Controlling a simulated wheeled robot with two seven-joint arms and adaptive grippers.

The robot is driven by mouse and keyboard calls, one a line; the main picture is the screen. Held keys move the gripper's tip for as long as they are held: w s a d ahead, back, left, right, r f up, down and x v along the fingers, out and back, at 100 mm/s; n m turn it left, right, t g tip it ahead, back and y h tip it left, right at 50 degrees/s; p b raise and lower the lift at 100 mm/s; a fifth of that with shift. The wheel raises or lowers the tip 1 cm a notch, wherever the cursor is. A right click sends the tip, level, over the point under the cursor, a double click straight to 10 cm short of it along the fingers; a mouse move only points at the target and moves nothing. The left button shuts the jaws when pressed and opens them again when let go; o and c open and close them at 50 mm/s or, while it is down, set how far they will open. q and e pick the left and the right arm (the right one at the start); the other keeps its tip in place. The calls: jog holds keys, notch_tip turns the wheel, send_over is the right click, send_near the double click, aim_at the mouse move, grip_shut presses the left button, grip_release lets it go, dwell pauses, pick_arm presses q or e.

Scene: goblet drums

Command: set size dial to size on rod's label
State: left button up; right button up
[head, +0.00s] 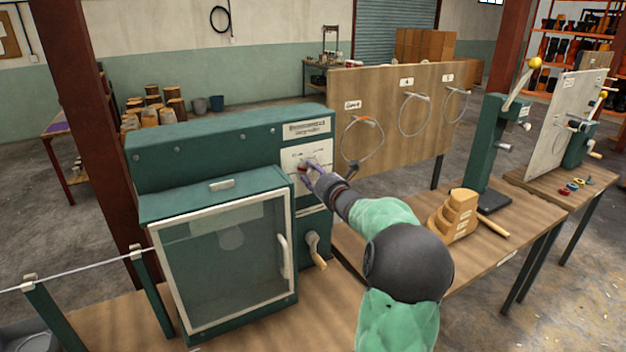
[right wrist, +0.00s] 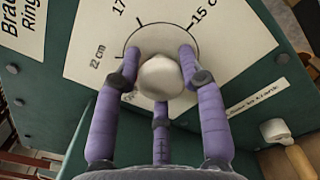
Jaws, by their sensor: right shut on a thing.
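The size dial's pale round knob (right wrist: 160,78) sits on a white scale plate (right wrist: 90,45) on the green machine (head: 220,150). The scale shows 22 cm at left, a mark starting with 17 at top and 15 at upper right. I cannot tell which mark the dial points at. My right gripper (head: 305,172) is shut on the knob; in the right wrist view its purple fingers (right wrist: 160,90) close around it. A thin pale rod (head: 80,270) lies across green stands at the left; no label on it is readable. My left gripper is out of view.
Below the dial are a glass-fronted door (head: 225,265) with a pale handle and a wooden-handled crank (head: 316,250). A board (head: 390,120) with hanging wire rings stands behind. Stepped wooden blocks (head: 455,213) sit on the right bench.

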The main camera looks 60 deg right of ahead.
jog(key=shift+s+d+r+m, duration=0.1)
jog(key=shift+r+m, duration=0.35)
jog(key=shift+m, duration=0.45)
jog(key=m, duration=0.2)
jog(key=shift+r+m+b, duration=0.1)
jog(key=shift+m+b, duration=0.2)
jog(key=shift+m, duration=0.1)
jog(key=m, duration=0.4)
jog(key=shift+m+p, duration=0.3)
jog(key=shift+p, duration=0.05)
jog(key=m+p, duration=0.2)
jog(key=m, duration=0.3)
jog(key=shift+d, duration=0.1)
jog(key=shift+f+m+p, duration=0.2)
jog(key=shift+m+p, duration=0.3)
jog(key=shift+m, duration=0.75)
jog(key=shift+f+m+p, duration=0.15)
jog(key=shift+m+p, duration=0.3)
jog(key=shift+m, duration=0.8)
jog(key=shift+f, duration=0.1)
